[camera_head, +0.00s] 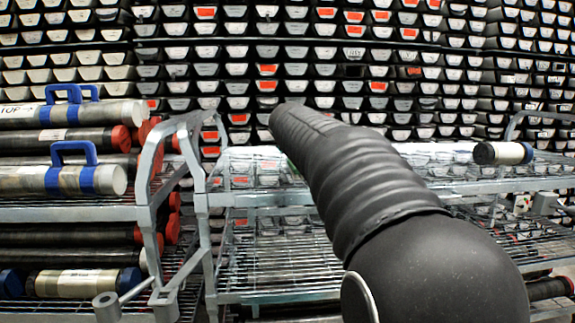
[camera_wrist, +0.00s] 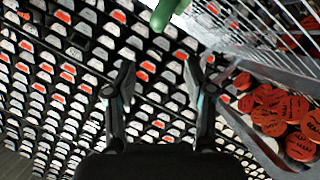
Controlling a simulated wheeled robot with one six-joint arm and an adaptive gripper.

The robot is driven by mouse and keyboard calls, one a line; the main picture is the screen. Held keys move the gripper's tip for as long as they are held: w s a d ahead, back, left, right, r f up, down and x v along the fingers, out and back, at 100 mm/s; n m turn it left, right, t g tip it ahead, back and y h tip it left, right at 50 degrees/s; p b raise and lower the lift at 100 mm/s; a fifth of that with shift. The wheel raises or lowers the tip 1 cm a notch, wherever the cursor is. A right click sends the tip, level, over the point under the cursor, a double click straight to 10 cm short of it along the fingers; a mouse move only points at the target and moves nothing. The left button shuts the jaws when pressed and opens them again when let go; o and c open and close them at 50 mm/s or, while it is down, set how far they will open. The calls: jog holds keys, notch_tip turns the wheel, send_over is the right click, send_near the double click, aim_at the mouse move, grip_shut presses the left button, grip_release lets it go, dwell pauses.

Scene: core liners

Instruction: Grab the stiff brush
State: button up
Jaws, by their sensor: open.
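In the wrist view, my gripper (camera_wrist: 161,76) is open, with nothing between its two fingers. A green, rounded thing (camera_wrist: 164,14) shows at the top edge, beyond the fingertips and apart from them. It may be part of the stiff brush, but most of it is cut off and no bristles show. In the head view, my dark arm covers the middle and right of the picture and hides my gripper. I cannot make out a brush there.
A wire rack (camera_head: 270,198) stands ahead, with a short dark-and-pale cylinder (camera_head: 503,153) on its top right. A left rack holds long tubes with red caps (camera_head: 121,138) and blue-handled cylinders (camera_head: 75,181). A wall of stacked trays (camera_head: 237,53) fills the background.

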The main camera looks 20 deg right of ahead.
jog(key=p+x, duration=0.1)
jog(key=x, duration=0.6)
jog(key=shift+w+d+f, duration=0.2)
jog(key=shift+w, duration=0.1)
jog(key=shift+s+d+f+p+x, duration=0.1)
jog(key=shift+f+p+x, duration=0.05)
jog(key=shift+x, duration=0.8)
jog(key=shift+s+d+f+p+x, duration=0.1)
jog(key=shift+p+x, duration=0.05)
jog(key=shift+x, duration=0.75)
jog(key=shift+s+d+f+p+x, duration=0.1)
jog(key=shift+f+p+x, duration=0.05)
jog(key=shift+x, duration=0.8)
jog(key=shift+a, duration=0.1)
grip_shut()
